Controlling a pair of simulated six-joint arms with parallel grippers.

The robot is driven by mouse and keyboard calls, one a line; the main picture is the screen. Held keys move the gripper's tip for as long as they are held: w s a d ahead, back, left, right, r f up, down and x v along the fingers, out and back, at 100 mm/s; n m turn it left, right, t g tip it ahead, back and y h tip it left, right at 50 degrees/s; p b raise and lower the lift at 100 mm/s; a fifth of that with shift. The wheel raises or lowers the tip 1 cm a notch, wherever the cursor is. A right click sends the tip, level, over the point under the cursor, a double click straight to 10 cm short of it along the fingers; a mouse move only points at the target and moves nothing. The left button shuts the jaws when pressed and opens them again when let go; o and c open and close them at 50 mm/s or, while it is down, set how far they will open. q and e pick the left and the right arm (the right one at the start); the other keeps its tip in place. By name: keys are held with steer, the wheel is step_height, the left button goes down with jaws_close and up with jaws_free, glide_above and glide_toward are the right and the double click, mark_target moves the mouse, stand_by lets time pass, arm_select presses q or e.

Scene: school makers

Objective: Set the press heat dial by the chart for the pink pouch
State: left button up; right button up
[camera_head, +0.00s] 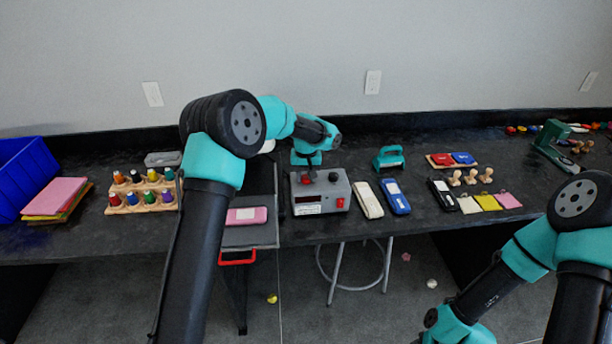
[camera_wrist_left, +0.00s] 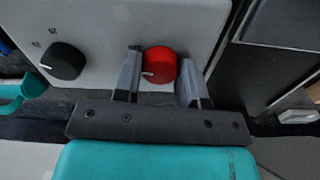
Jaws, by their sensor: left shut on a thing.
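The grey control box (camera_head: 338,188) carries a red dial (camera_wrist_left: 160,62) and a black dial (camera_wrist_left: 62,61); the black one also shows in the head view (camera_head: 333,177). My left gripper (camera_head: 307,177) is over the box, its fingers (camera_wrist_left: 158,75) on either side of the red dial, shut on it. The red dial's white mark points left in the wrist view. The pink pouch (camera_head: 246,215) lies flat on the press's grey plate (camera_head: 250,236), left of the box. I cannot make out a heat chart.
A bottle rack (camera_head: 142,207) and blue bin (camera_head: 22,172) stand left. A teal-handled tool (camera_head: 388,158) stands behind the pouches.

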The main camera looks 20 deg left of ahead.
mark_target(306, 177)
arm_select(q)
steer(key=m, duration=0.4)
steer(key=shift+m, duration=0.3)
stand_by(0.4)
steer(key=o, duration=0.9)
step_height(306, 177, up, 18)
steer(key=shift+f, duration=0.25)
